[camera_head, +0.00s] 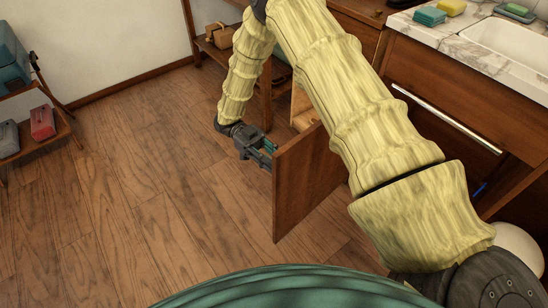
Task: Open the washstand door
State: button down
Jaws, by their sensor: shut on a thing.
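The brown wooden washstand door (305,182) stands swung out from the washstand (440,82), below the sink counter. My gripper (268,158) is at the upper part of the door's outer left edge, with its dark fingers shut there. Whether they hold the door edge itself or a handle on its far side is hidden. My yellow-sleeved arm passes in front of the washstand and hides the door's right side and its hinge.
A marble counter (420,24) with a white sink (505,42) and sponges is at upper right. A long metal bar (446,118) runs along the washstand front. A wooden shelf unit stands behind my gripper. A low rack (32,145) is at far left. The floor (140,165) left of the door is clear.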

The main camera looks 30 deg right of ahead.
jog(key=shift+w+d, duration=0.15)
jog(key=shift+d, duration=0.05)
jog(key=c, duration=1.2)
grip_release()
jog(key=shift+a, duration=0.15)
jog(key=shift+r, duration=5)
